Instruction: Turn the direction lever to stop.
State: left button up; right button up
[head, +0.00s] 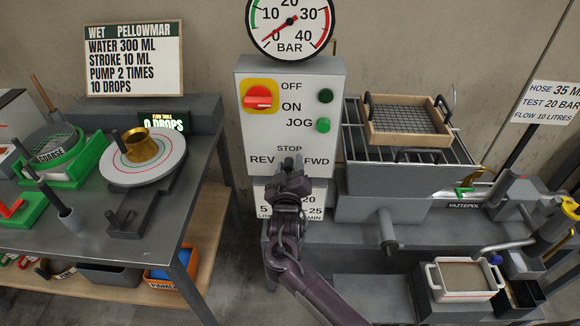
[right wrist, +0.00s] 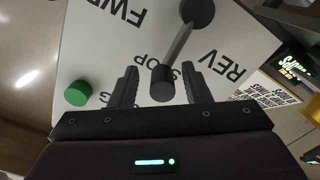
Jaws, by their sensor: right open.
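The direction lever (right wrist: 177,45) shows in the right wrist view as a grey bar from a dark round hub to a dark cylindrical knob (right wrist: 162,84). The knob end lies over the STOP label in that view, between FWD and REV. My right gripper (head: 291,160) is in front of the lower part of the white control panel (head: 288,80) and hides the lever in the head view. In the right wrist view its open fingers (right wrist: 160,87) stand on either side of the knob, with gaps visible. My left gripper is not in view.
Above the lever, the panel carries a red switch (head: 257,98), a dark green button (head: 325,96) and a green JOG button (head: 323,125). A pressure gauge (head: 290,22) is on top. A grey table (head: 85,235) stands left; a grey machine (head: 400,182) stands right.

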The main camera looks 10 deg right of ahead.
jog(key=shift+s+a+f, duration=0.1)
jog(key=shift+s+a, duration=0.2)
jog(key=shift+s, duration=0.1)
jog(key=b+v, duration=0.1)
jog(key=v, duration=0.4)
jog(key=shift+s+d+b, duration=0.1)
jog(key=shift+s+b, duration=0.2)
jog(key=shift+b, duration=0.05)
jog(key=shift+s, duration=0.65)
